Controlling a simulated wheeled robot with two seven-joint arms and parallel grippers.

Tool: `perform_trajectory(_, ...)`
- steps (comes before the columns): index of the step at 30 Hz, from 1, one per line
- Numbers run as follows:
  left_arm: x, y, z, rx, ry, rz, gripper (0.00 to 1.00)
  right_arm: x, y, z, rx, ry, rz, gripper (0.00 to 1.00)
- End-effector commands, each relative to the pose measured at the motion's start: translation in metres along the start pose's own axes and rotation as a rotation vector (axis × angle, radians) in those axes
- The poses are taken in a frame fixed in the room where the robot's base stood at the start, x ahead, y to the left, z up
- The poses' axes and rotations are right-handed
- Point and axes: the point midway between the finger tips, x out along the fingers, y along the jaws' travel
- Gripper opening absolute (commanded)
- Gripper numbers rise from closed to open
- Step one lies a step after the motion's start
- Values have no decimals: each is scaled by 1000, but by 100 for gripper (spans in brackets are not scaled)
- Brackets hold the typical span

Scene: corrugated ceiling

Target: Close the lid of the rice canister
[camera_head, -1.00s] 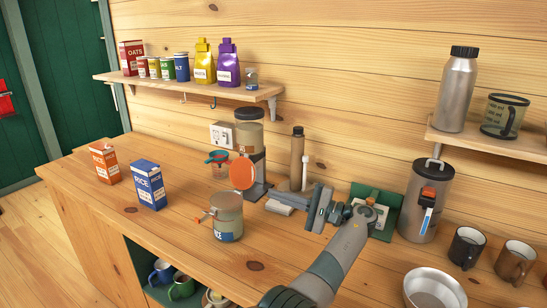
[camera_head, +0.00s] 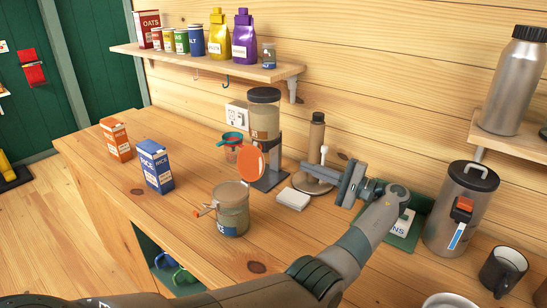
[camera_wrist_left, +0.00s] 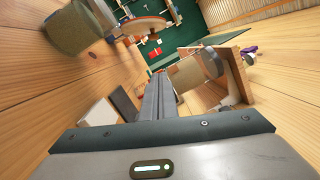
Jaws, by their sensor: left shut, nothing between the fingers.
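The rice canister (camera_head: 232,212) is a squat glass jar with a blue label and an orange clasp at its left side. It stands upright on the wooden counter. Its round orange lid (camera_head: 250,166) is open, tilted up at the jar's back right edge. The jar (camera_wrist_left: 76,28) and the edge-on lid (camera_wrist_left: 143,25) show at the top left of the left wrist view. My left gripper (camera_head: 306,170) is shut and empty, to the right of the lid and apart from it, fingers pointing left. Its closed fingers (camera_wrist_left: 161,76) are mid-picture in the wrist view. My right gripper is not in view.
A dispenser (camera_head: 265,120) stands behind the lid, with a white block (camera_head: 293,199) in front of it. A brown bottle-shaped mill (camera_head: 316,140) is behind my gripper. Orange (camera_head: 117,140) and blue (camera_head: 155,168) rice boxes stand left. A steel canister (camera_head: 460,212) stands right.

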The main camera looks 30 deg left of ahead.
Motion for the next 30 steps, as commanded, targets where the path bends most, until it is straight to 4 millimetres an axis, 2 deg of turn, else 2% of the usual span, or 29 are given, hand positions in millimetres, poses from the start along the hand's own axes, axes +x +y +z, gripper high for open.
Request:
perform_trajectory(10, 11, -1, 1, 0, -1, 1, 0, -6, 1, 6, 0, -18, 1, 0)
perform_trajectory(14, 23, -2, 1, 1, -2, 1, 0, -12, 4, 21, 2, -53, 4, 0)
perform_trajectory(18, 45, -4, 2, 1, -3, 1, 0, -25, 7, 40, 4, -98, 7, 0)
perform_trajectory(22, 69, -4, 2, 2, -2, 1, 0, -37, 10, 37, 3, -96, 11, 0)
perform_trajectory(28, 105, -5, 2, 1, -2, 0, 0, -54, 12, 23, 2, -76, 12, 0)
perform_trajectory(30, 103, -4, 11, 0, 1, 1, 0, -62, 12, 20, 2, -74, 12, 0)
